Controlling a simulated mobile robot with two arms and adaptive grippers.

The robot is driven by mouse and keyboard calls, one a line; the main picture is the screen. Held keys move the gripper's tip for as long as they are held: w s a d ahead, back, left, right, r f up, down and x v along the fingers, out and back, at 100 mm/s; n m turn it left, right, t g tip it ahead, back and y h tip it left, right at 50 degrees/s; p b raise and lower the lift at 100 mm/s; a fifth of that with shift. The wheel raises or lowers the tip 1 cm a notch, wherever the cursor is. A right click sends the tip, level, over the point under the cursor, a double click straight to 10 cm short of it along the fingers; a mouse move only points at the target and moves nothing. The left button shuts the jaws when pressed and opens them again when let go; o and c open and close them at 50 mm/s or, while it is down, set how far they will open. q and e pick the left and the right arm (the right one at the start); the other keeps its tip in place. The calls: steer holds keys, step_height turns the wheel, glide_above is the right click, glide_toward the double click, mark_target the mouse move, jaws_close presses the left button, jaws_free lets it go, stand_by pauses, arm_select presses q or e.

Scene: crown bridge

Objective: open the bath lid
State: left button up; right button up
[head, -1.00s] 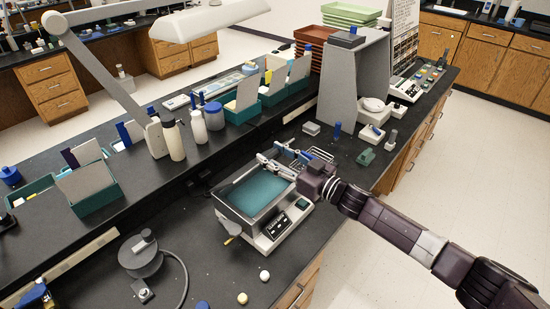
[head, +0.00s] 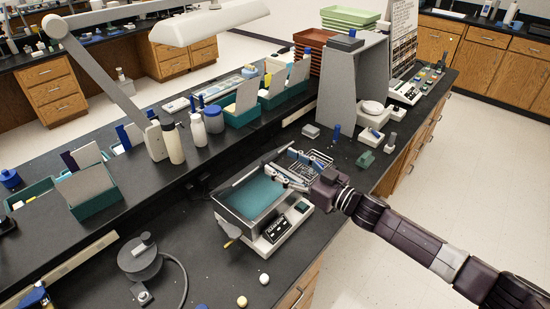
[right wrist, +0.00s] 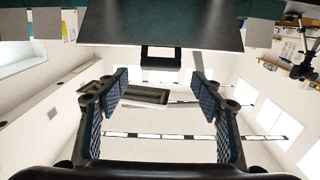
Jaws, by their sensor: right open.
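The bath (head: 284,227) is a pale box with a front control panel and teal inside, at mid-bench in the head view. Its lid (head: 252,172) seems raised, showing as a thin strip along the back-left side. In the right wrist view, what looks like the lid (right wrist: 165,22) is a dark panel across the top, with a black handle (right wrist: 161,54) at its edge. My right gripper (head: 283,177) is over the bath's right side. In the wrist view its fingers (right wrist: 160,100) are spread, empty and apart from the handle. My left gripper is not in view.
A wire rack (head: 312,163) stands close behind my right gripper. A grey stand (head: 352,90) is farther back. A round grey device (head: 143,258) and small balls (head: 264,278) lie in front and to the left. Bottles and teal bins line the raised shelf.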

steer(key=v, duration=0.8)
steer(key=shift+r, duration=0.1)
